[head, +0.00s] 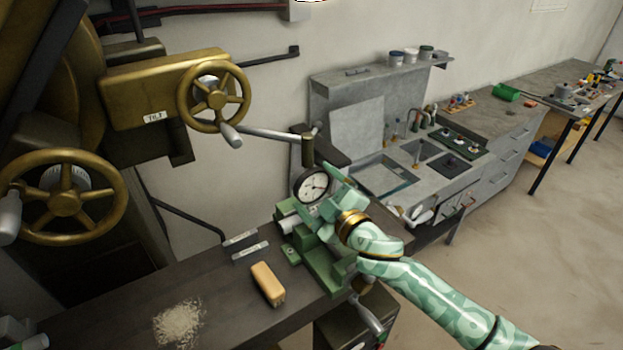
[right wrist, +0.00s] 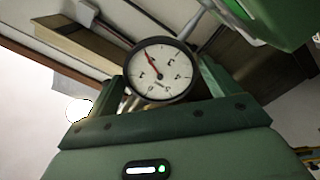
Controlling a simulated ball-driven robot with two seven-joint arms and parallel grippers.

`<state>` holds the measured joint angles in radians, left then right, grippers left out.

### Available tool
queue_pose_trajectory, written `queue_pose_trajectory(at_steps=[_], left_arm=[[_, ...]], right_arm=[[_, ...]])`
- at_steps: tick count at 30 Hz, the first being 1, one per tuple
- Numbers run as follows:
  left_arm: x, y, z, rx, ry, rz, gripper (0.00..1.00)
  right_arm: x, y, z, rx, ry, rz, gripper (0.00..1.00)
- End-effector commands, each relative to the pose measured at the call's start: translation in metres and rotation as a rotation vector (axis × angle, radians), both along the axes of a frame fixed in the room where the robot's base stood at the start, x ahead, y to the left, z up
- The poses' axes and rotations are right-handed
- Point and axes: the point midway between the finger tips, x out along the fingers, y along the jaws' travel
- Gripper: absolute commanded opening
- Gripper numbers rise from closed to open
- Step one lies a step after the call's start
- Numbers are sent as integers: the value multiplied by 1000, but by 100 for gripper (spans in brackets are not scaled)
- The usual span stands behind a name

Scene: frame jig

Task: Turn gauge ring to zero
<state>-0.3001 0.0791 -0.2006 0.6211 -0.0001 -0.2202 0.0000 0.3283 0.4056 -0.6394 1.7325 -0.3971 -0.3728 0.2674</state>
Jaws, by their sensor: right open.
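The dial gauge (head: 311,186) has a white face and a black ring, and hangs above the green jig (head: 322,262) on the bench. In the right wrist view the gauge (right wrist: 160,74) shows a red needle pointing up and left on its tilted face. My right gripper (head: 333,194) is right at the gauge, on its right side in the head view. It is open; whether a finger touches the ring I cannot tell. Part of the gauge's right edge lies close behind the gripper. My left gripper is not clearly in view.
A tan block (head: 267,284) and a pile of shavings (head: 179,321) lie on the dark bench (head: 225,310). Brass handwheels (head: 214,97) stand at the left. A grey sink unit (head: 440,160) stands behind to the right. Bare floor lies at right.

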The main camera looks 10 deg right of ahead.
Motion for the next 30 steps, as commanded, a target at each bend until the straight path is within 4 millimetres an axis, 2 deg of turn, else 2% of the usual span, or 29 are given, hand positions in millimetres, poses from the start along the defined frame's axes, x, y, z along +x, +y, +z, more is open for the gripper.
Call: queue_pose_trajectory(at_steps=[3, 7, 26, 29, 30], left_arm=[[0, 1, 4, 1, 0, 0, 0], [0, 1, 5, 1, 0, 0, 0], [0, 1, 7, 1, 1, 0, 0], [0, 1, 7, 1, 1, 0, 0], [0, 1, 7, 1, 1, 0, 0]], right_arm=[[0, 0, 1, -142, -57, 1, 87], [0, 0, 0, -211, -86, 0, 87], [0, 0, 0, -216, -88, 0, 87], [0, 0, 0, -215, -88, 0, 65], [0, 0, 0, -215, -88, 0, 65]])
